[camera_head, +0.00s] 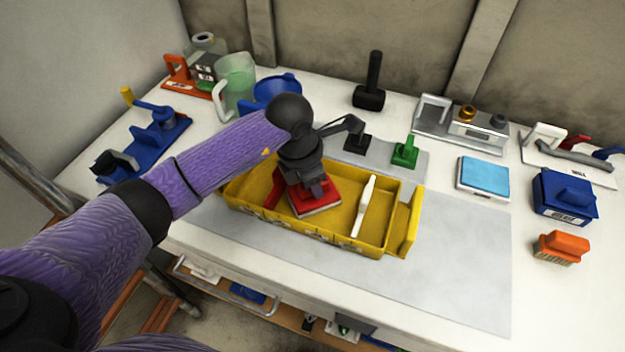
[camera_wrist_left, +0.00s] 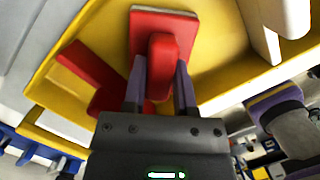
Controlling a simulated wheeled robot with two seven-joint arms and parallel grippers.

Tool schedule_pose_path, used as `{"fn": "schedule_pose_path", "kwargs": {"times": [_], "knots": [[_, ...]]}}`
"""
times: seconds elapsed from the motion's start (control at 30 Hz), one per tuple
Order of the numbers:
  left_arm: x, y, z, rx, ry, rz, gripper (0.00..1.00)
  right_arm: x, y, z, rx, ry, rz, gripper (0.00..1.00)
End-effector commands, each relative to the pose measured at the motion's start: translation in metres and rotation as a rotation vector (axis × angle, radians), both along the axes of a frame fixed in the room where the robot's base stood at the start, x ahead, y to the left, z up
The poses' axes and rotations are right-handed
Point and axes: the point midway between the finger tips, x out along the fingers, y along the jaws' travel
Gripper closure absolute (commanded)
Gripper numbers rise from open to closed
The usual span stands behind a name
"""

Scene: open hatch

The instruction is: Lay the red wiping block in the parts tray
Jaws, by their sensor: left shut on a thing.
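The red wiping block (camera_head: 317,205) has a red handle, a red top and a pale underside. It is inside the yellow parts tray (camera_head: 345,246), left of a white divider (camera_head: 364,205). My left gripper (camera_head: 312,188) comes down over the tray. In the left wrist view its two fingers (camera_wrist_left: 160,85) are shut on the handle of the wiping block (camera_wrist_left: 177,28). The block is low in the tray; I cannot tell whether it touches the floor. A second red piece (camera_head: 274,188) lies beside it to the left. My right gripper is not in view.
Behind the tray are a blue bowl (camera_head: 278,87), a green jug (camera_head: 237,85), a black-handled block (camera_head: 371,88) and a green stamp-like block (camera_head: 405,151). A blue pad (camera_head: 484,176), a blue box (camera_head: 565,195) and an orange brush (camera_head: 561,246) stand right. The grey mat right of the tray is clear.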

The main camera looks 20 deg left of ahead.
Motion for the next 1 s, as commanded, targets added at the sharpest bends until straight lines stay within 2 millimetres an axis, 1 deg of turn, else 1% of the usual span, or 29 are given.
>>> {"fn": "schedule_pose_path", "kwargs": {"times": [0.03, 0.07, 0.1, 0.17, 0.2, 0.23, 0.47, 0.57, 0.67, 0.7, 0.8, 0.9, 1.0], "knots": [[0.0, 0.0, -0.003, 0.001, 0.001, 0.0, 1.0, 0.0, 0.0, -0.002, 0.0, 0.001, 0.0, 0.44], [0.0, 0.0, -0.003, 0.001, 0.001, 0.0, 0.63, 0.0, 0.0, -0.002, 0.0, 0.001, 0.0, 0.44], [0.0, 0.0, -0.002, 0.0, 0.0, 0.0, 0.55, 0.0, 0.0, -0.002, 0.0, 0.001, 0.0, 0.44], [0.0, 0.0, -0.002, 0.0, 0.0, 0.0, 0.42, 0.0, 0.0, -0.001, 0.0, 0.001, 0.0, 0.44], [0.0, 0.0, -0.002, 0.0, 0.0, 0.0, 0.34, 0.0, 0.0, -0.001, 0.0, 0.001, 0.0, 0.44], [0.0, 0.0, -0.002, 0.0, 0.0, 0.0, 0.3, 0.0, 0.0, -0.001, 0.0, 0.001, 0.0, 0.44], [0.0, 0.0, -0.002, -0.001, 0.001, 0.0, 0.3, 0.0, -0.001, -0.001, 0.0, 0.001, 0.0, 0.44], [0.0, 0.001, 0.007, 0.0, -0.002, -0.001, 0.3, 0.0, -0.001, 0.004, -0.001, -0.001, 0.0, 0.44], [-0.003, 0.004, 0.031, 0.002, -0.005, -0.002, 0.3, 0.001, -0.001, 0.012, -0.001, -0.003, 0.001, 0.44], [-0.004, 0.006, 0.044, 0.001, -0.006, -0.001, 0.3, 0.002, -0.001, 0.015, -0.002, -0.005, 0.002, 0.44], [-0.009, 0.011, 0.073, 0.001, -0.005, 0.0, 0.3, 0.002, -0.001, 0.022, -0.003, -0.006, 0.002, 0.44], [-0.012, 0.014, 0.096, 0.001, -0.004, 0.001, 0.3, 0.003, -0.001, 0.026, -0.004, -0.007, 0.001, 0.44], [-0.015, 0.016, 0.111, 0.0, -0.002, -0.001, 0.3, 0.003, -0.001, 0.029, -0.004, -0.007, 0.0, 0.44]]}}
